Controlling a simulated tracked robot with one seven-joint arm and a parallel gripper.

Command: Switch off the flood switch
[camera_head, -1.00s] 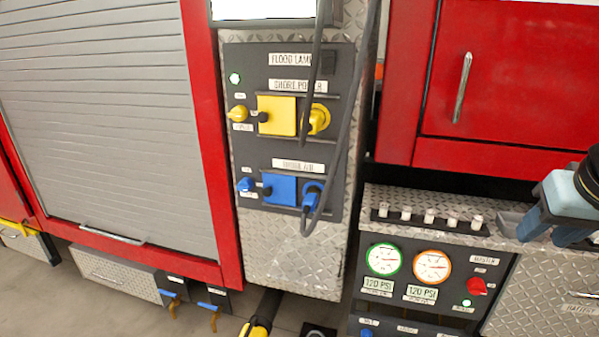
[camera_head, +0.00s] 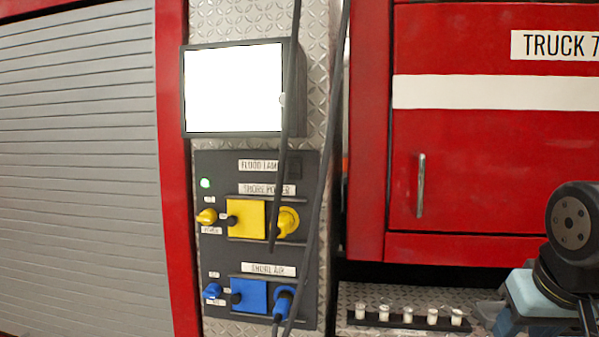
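The flood lamp switch (camera_head: 295,164) is a small dark square, hard to make out against the dark panel. It sits just right of the "FLOOD LAMP" label (camera_head: 259,165), close to a hanging dark cable. Its position is too dark to read. Above it, a large rectangular lamp (camera_head: 233,88) glows bright white. My gripper (camera_head: 530,318) is at the lower right, well to the right of the switch and lower in the picture. It touches nothing that I can see, and its fingertips are partly cut off by the frame edge.
Dark cables (camera_head: 338,130) hang in front of the panel (camera_head: 215,255). Below the switch are a yellow shore power unit (camera_head: 246,219) and a blue shore air unit (camera_head: 249,295). A green light (camera_head: 205,183) is lit. A red cabinet (camera_head: 400,200) stands right, above a ledge with small white knobs (camera_head: 407,315).

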